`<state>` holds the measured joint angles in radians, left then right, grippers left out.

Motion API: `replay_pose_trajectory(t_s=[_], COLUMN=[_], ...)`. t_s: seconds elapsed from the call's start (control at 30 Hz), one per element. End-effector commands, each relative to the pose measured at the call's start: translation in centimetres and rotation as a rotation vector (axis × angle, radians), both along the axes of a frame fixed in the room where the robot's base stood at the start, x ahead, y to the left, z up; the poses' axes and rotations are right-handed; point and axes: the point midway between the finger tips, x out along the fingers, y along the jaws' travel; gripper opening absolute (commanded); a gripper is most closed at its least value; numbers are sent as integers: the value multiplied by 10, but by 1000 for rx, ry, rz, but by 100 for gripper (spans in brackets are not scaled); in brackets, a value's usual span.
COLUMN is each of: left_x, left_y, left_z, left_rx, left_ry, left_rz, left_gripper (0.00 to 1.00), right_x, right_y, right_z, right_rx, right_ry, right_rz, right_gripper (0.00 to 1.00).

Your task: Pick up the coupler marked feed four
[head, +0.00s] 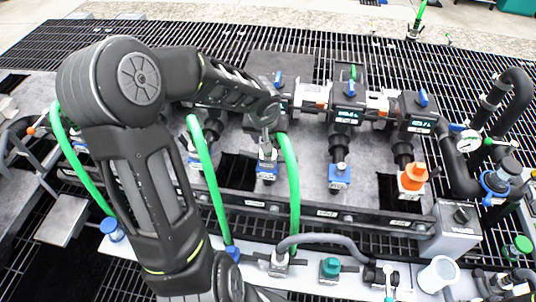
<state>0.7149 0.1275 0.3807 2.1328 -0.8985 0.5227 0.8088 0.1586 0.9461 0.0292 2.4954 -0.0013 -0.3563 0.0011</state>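My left arm comes in from the lower left, bends at the top left and reaches right. Its gripper (266,128) points down just above a coupler with a blue collar (267,168) in the manifold row. I cannot tell whether its fingers are open or shut, or whether they touch the coupler. Another blue-collared coupler (340,176) and an orange-topped one (412,178) stand farther right in the row. The markings are too small to read, so I cannot tell which is feed four. My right gripper is not in view.
Green hoses (292,190) (208,175) run from the manifold to the front ledge. A grey hose (325,239), a teal cap (330,267) and a white cup (438,275) are on the ledge. A gauge (468,142) and black pipes stand at the right.

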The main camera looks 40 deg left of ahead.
Motion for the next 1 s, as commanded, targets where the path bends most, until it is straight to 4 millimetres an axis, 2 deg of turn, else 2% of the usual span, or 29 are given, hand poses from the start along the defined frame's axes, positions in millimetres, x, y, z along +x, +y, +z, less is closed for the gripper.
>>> replay_pose_trajectory(t_s=[0.1,0.2,0.77,1.0], left_x=[5,8,8,8], left_y=[3,4,4,4], left_z=[-17,-21,-21,-21], left_rx=[-2,-2,0,0], left_ry=[2,0,0,0], left_rz=[1,1,0,0], left_gripper=[51,51,51,34], right_x=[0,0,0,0], right_y=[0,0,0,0], right_z=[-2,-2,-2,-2], right_rx=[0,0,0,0], right_ry=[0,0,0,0], right_rz=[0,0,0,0], right_gripper=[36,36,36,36])
